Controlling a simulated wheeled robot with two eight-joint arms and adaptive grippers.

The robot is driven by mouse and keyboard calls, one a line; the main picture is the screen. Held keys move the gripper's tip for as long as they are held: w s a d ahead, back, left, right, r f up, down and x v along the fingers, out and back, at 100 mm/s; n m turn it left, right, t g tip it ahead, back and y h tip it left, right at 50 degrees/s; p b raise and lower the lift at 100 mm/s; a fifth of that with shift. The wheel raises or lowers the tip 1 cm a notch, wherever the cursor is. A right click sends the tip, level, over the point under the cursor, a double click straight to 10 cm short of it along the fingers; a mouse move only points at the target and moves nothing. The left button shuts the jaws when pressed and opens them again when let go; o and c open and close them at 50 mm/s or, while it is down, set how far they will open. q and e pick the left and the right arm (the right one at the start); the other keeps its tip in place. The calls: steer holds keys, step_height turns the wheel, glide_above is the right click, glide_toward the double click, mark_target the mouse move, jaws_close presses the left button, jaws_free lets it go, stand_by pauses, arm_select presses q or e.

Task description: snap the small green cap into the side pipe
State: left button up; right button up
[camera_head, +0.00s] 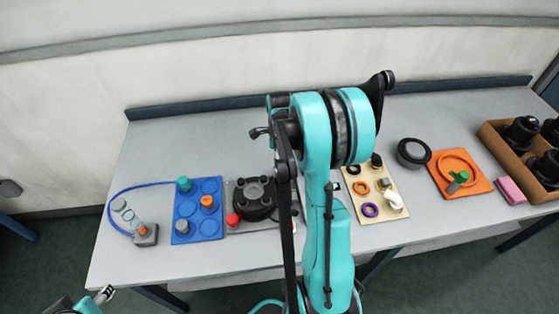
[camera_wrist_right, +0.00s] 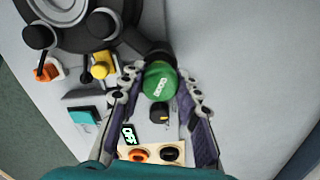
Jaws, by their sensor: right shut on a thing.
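In the right wrist view, the small round green cap (camera_wrist_right: 160,81), with raised lettering on its face, sits between the two fingers of my right gripper (camera_wrist_right: 172,104), which is shut on it. The cap's upper edge meets or overlaps the end of a dark side pipe (camera_wrist_right: 150,52) coming off the black tank (camera_wrist_right: 75,20). I cannot tell whether the cap is seated in the pipe or only in front of it. In the head view my teal right arm hides this gripper and the cap.
Left of my arm are a blue tray (camera_head: 183,227) with caps and a black round unit (camera_head: 254,200) with a red knob. To the right are a beige board (camera_head: 384,214) with rings, an orange tray (camera_head: 480,185) and a brown box (camera_head: 516,160). A yellow knob (camera_wrist_right: 101,66) is near the fingers.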

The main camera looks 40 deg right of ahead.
steer(key=shift+f, duration=0.2)
steer(key=shift+f+b, duration=0.3)
steer(key=shift+b, duration=0.2)
steer(key=shift+f, duration=0.25)
steer(key=shift+f+b, duration=0.15)
steer(key=shift+b, duration=0.25)
steer(key=shift+f, duration=0.2)
stand_by(0.4)
steer(key=shift+s+a+f+b, duration=0.15)
steer(key=shift+b, duration=0.25)
stand_by(0.7)
steer(key=shift+f, duration=0.2)
jaws_close()
steer(key=shift+c, duration=1.2)
jaws_free()
